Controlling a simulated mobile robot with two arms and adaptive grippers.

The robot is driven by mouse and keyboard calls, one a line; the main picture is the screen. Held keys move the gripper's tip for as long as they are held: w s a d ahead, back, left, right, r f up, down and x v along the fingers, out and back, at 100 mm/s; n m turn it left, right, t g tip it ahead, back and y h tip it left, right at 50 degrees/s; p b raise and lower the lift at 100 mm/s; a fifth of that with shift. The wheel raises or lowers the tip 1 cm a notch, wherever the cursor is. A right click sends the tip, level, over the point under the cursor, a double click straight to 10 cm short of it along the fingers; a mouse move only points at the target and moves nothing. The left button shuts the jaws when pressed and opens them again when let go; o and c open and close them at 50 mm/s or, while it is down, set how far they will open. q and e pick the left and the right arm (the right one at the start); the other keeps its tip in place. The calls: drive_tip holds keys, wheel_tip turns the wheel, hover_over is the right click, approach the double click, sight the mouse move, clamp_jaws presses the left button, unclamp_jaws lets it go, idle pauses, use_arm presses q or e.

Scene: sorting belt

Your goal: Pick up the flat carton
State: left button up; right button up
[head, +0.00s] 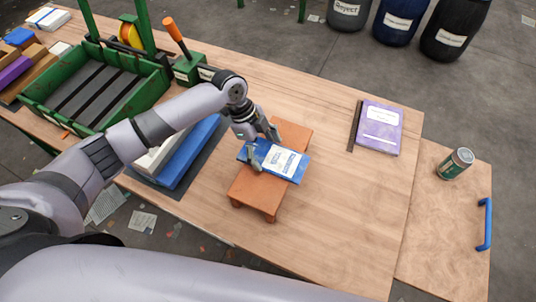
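A flat blue carton with white labels (285,163) lies on a small orange-brown stand (252,192) on the wooden table. My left gripper (263,148) is at the left part of the carton, with its fingers apart. One finger is by the carton's far edge and the other comes down by its near left side. Whether the fingers press on the carton cannot be made out. My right gripper is not in view.
A purple book-like box (380,126) lies to the right, and a can (456,163) stands on a side board with a blue handle (485,224). A green slotted rack (75,117) and a blue-and-white stack (187,160) are left. Labelled bins (397,20) stand behind.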

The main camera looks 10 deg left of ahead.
use_arm(q)
drive_tip(key=c, duration=0.4)
